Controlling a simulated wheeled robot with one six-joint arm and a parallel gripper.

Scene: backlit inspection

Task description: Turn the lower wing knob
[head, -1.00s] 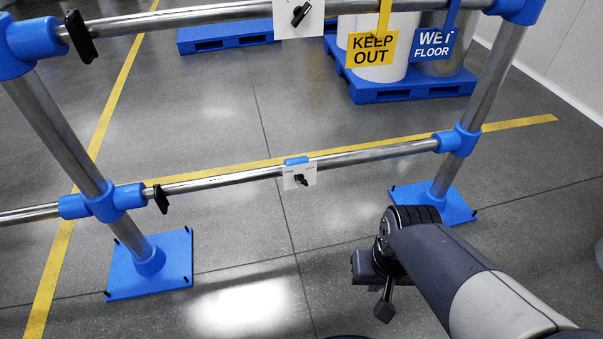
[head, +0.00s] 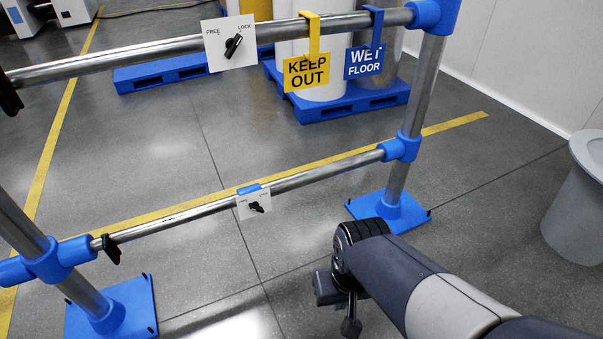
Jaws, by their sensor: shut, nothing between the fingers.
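The lower wing knob (head: 257,207) is small and black, on a small white plate (head: 246,203) clipped by a blue bracket to the lower metal rail (head: 318,172). The plate's print is too small to read surely. The upper wing knob (head: 233,44) sits on a larger white plate marked FREE and LOCK, on the upper rail. Its wing is tilted toward LOCK. My gripper (head: 350,327) hangs below my wrist, to the right of and lower in the picture than the lower knob, apart from it. It is shut and empty.
A yellow KEEP OUT sign (head: 307,73) and a blue WET FLOOR sign (head: 364,61) hang from the upper rail (head: 130,64). Blue feet (head: 388,211) carry the frame's posts. A grey bin (head: 578,205) stands at right. Black clamps sit on both rails at left. Floor before the lower rail is clear.

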